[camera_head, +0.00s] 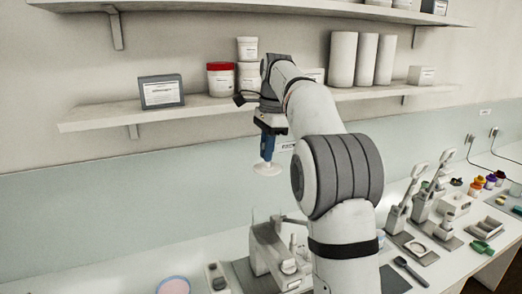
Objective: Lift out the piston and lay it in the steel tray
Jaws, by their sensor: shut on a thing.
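My gripper (267,153) hangs pointing down in front of the wall, below the lower shelf. It is shut on the piston (266,170), a pale piece whose wide round disc shows at the bottom. The piston's upper part is hidden between the blue fingers. It hangs upright in the air, clear of the bench. The pale mill (267,248) stands on the bench below, partly behind my arm. I cannot make out the steel tray for sure.
Lever presses (402,205) stand on the bench at right. The lower shelf (210,107) carries a grey box (161,91), a red-lidded jar (220,79) and white cylinders. A pink round dish (173,285) and a small device (215,277) lie at the front left.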

